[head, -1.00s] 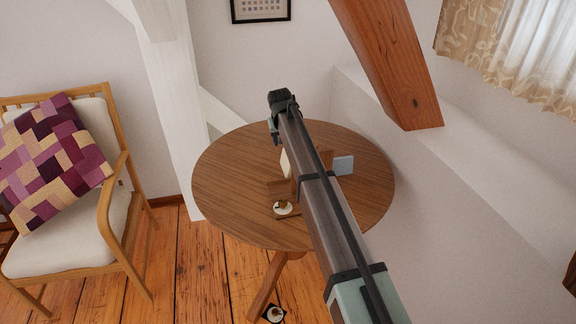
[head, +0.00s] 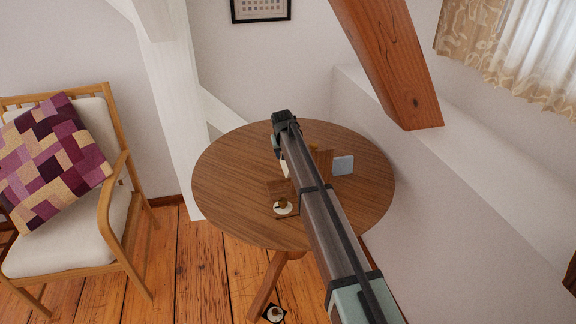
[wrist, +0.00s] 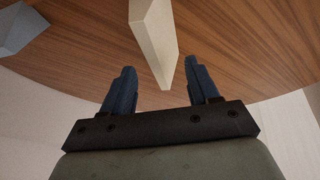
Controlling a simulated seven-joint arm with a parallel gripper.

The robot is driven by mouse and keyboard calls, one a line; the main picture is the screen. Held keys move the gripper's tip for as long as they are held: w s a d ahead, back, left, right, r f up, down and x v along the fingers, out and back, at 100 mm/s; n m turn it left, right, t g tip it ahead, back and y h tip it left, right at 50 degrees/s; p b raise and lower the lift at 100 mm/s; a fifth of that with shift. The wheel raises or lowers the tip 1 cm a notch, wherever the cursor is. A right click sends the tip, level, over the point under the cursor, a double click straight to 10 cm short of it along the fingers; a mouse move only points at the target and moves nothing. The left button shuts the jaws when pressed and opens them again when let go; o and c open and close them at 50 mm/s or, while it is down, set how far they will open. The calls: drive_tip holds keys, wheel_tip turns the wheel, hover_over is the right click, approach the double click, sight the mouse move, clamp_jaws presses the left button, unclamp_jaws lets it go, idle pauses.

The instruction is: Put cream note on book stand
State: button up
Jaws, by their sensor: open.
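The cream note (wrist: 154,42) is a pale upright slab in the wrist view. Its near end reaches between the fingers of my gripper (wrist: 161,80), which are open with a visible gap on each side. In the head view only a sliver of the note (head: 285,169) shows on the round table, beside my arm. Brown wooden panels that look like the book stand (head: 280,188) show on both sides of my arm. The arm hides their middle.
The round wooden table (head: 230,190) also bears a light blue slab (head: 343,165) at right and a small white dish (head: 283,209) with something brown. A slanted timber brace (head: 385,60) hangs behind at right. The table's left side is clear.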

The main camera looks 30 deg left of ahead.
drive_tip(key=x, duration=0.3)
drive_tip(key=shift+w+f, duration=0.15)
drive_tip(key=shift+f, duration=0.2)
drive_tip(key=shift+f, duration=0.25)
idle(0.4)
clamp_jaws()
idle(0.5)
drive_tip(key=shift+r, duration=0.1)
